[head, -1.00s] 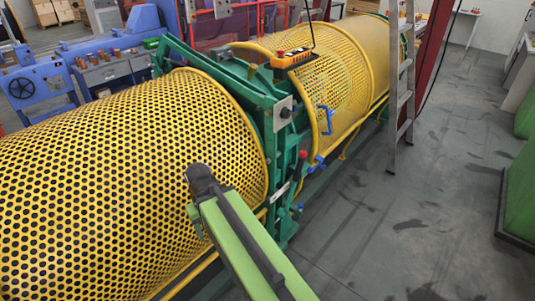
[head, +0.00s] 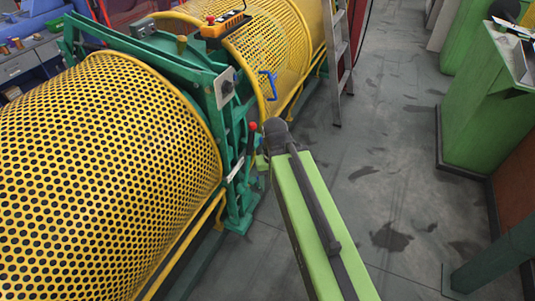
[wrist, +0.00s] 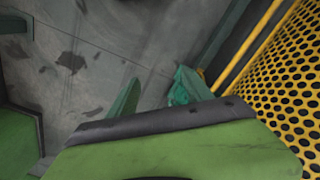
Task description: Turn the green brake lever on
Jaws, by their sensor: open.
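In the head view, a short lever with a red knob (head: 252,127) stands at the front of the green machine frame (head: 240,195), just left of my arm's end. I cannot tell whether it is the green brake lever; its shaft is thin and its lower part is partly hidden. My light green arm reaches up from the lower right, its dark end close beside the knob in the picture; touching is not shown. My gripper (wrist: 128,102) shows its green parts in the wrist view; it is open, with nothing seen between its jaws. The lever does not show clearly there.
A perforated yellow drum guard (head: 110,170) fills the left. Another guard (head: 270,55) lies behind, with a blue handle (head: 268,85) and an orange control box (head: 225,24). A ladder (head: 338,60) stands beyond. Green cabinets (head: 490,110) stand right. The grey floor between is clear.

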